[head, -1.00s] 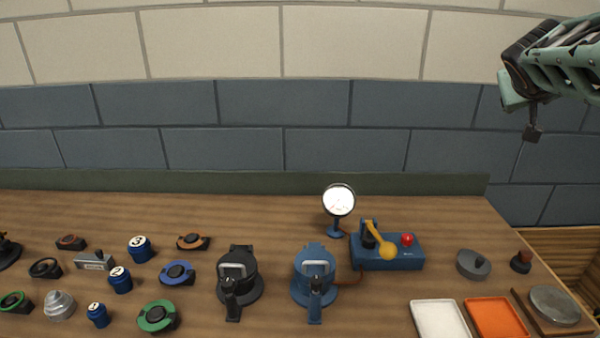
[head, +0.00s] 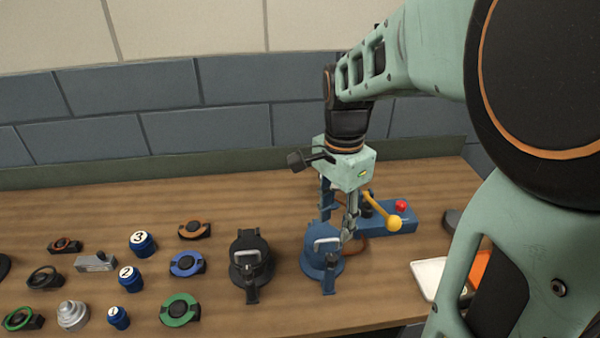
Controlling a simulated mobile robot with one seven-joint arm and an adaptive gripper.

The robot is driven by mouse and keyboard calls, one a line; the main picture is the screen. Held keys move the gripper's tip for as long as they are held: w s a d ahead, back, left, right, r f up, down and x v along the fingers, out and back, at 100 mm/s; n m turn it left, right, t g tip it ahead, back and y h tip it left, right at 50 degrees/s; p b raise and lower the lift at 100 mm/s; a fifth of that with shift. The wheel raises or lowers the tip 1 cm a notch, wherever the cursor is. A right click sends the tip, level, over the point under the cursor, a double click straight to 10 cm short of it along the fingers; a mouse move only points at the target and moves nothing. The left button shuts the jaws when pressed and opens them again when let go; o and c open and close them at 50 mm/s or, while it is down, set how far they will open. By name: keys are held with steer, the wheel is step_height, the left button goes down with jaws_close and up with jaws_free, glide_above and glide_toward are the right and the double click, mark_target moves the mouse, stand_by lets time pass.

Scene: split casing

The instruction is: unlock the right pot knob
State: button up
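The right pot (head: 318,266) is a blue round casing with a pale handle on its lid and a knob or clamp (head: 329,281) at its front. My gripper (head: 337,228) points down just above and behind this pot, its two fingers spread apart with nothing visible between them. Its right fingertip comes close to the lid handle; I cannot tell if they touch. The gripper hides the rear of the blue pot. The left pot (head: 247,262) is a similar black casing with a pale handle, standing to the left, clear of the gripper.
A blue box with a yellow lever (head: 393,222) and red button (head: 401,206) stands right of the gripper. Several coloured knobs and numbered blue cans (head: 131,278) stand at left. A white tray (head: 428,275) and orange tray (head: 481,268) are partly hidden by my arm.

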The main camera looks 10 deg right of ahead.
mark_target(332, 257)
step_height(332, 257, down, 11)
steer(key=shift+r, duration=0.1)
stand_by(0.3)
steer(key=shift+c, duration=0.2)
jaws_close()
